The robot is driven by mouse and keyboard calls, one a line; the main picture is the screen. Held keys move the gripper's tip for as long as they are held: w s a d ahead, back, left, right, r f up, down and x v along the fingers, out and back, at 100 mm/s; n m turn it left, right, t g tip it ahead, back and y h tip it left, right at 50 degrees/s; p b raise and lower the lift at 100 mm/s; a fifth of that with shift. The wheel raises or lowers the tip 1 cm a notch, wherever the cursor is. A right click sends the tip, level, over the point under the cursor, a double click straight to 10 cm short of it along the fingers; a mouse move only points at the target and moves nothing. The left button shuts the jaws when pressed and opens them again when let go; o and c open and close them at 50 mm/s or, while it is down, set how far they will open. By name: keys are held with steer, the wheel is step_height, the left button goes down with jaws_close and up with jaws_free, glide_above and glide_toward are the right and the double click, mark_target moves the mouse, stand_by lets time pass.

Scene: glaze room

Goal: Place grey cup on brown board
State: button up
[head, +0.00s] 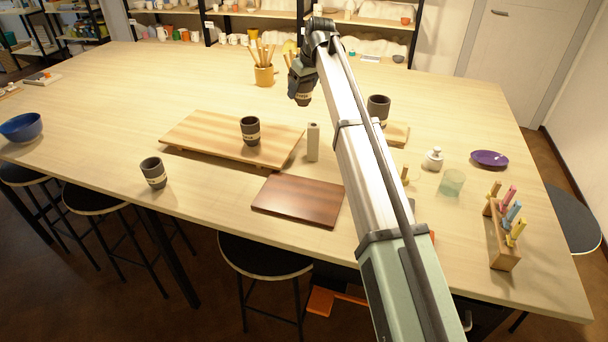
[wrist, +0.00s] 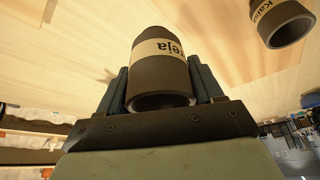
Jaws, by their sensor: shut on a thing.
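My gripper (head: 300,88) is above the far middle of the table, shut on a dark grey cup (head: 304,98) with a pale lettered label. In the wrist view the held grey cup (wrist: 160,75) sits between the two fingers, its label ending in "eja". The dark brown board (head: 298,200) lies bare near the table's front edge, well in front of my gripper. Similar grey cups stand on the larger light wooden board (head: 250,130), on the table at the left (head: 153,172) and at a small board behind my arm (head: 378,108).
The light wooden board (head: 195,135) lies left of a pale bottle (head: 313,142). A tool pot (head: 264,75) stands behind it. A white jar (head: 433,158), glass (head: 452,182), purple dish (head: 489,158) and tool rack (head: 500,240) are at the right. Another labelled cup (wrist: 283,22) shows in the wrist view.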

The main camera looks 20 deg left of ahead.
steer(key=s+a+r, duration=0.1)
steer(key=s+r, duration=0.1)
steer(key=s, duration=0.6)
steer(key=m, duration=0.2)
glide_above(299, 194)
step_height(299, 194, down, 4)
steer(key=r, duration=0.1)
steer(key=shift+t, duration=0.5)
steer(key=shift+f, duration=4.95)
steer(key=o, duration=1.1)
steer(key=shift+f, duration=0.15)
steer(key=shift+o, duration=0.2)
steer(key=shift+r, duration=0.2)
steer(key=v, duration=1.2)
steer(key=shift+a, duration=0.2)
